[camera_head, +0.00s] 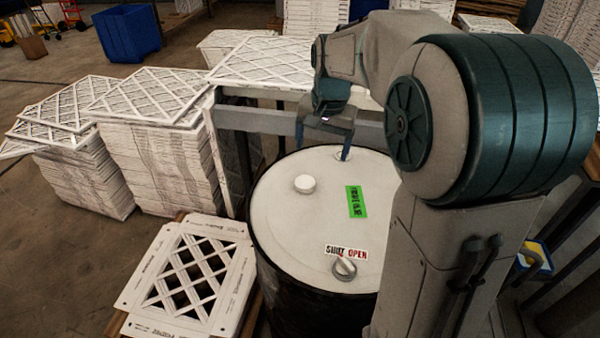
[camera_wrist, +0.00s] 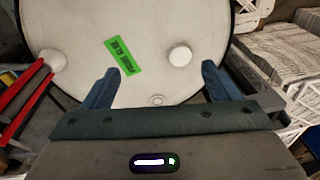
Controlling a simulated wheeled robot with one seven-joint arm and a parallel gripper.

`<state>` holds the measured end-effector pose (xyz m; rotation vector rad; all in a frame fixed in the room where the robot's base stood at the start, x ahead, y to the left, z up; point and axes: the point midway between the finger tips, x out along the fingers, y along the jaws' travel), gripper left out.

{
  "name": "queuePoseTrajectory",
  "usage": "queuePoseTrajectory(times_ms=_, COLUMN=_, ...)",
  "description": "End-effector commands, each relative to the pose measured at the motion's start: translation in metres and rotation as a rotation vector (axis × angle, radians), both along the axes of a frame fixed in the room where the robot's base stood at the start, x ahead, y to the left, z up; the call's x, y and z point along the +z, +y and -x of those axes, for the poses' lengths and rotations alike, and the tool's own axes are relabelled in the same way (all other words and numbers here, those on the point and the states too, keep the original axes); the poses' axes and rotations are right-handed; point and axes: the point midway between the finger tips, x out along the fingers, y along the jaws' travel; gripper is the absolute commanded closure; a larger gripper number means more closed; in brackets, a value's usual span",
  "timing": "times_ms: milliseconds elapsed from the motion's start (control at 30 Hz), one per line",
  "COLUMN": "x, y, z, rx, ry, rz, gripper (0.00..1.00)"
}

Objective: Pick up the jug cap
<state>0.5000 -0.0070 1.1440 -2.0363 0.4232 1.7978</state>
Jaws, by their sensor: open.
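A white round cap (camera_head: 305,183), which fits the jug cap, sits on the pale top of a dark drum (camera_head: 285,235). In the wrist view the cap (camera_wrist: 180,56) lies just beyond the fingertips, nearer the right finger. My gripper (camera_head: 324,142) is open and empty over the far part of the drum top. In the wrist view my gripper (camera_wrist: 160,70) shows both blue fingers spread, with nothing between them held. My arm hides the drum's right side in the head view.
A green label (camera_head: 355,201) and a grey knob (camera_head: 344,267) by a SHUT/OPEN sign are on the drum top. Red bars (camera_wrist: 22,88) and another whitish round piece (camera_wrist: 53,61) show at left in the wrist view. Stacked filters (camera_head: 155,160) stand left of the drum.

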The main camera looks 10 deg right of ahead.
Motion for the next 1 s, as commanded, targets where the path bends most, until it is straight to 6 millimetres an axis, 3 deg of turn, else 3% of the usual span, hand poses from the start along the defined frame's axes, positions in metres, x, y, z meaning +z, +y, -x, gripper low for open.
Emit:
queuePoseTrajectory(times_ms=100, x=-0.018, y=-0.001, z=-0.035, rx=-0.072, ry=0.034, rz=-0.004, gripper=0.18)
queuePoseTrajectory(times_ms=300, x=-0.051, y=-0.002, z=-0.086, rx=-0.195, ry=0.085, rz=-0.005, gripper=0.18)
queuePoseTrajectory(times_ms=500, x=-0.081, y=-0.002, z=-0.122, rx=-0.287, ry=0.120, rz=0.003, gripper=0.18)
queuePoseTrajectory(times_ms=767, x=-0.101, y=-0.002, z=-0.138, rx=-0.336, ry=0.137, rz=0.009, gripper=0.18)
queuePoseTrajectory(times_ms=1000, x=-0.144, y=-0.001, z=-0.138, rx=-0.337, ry=0.142, rz=0.009, gripper=0.18)
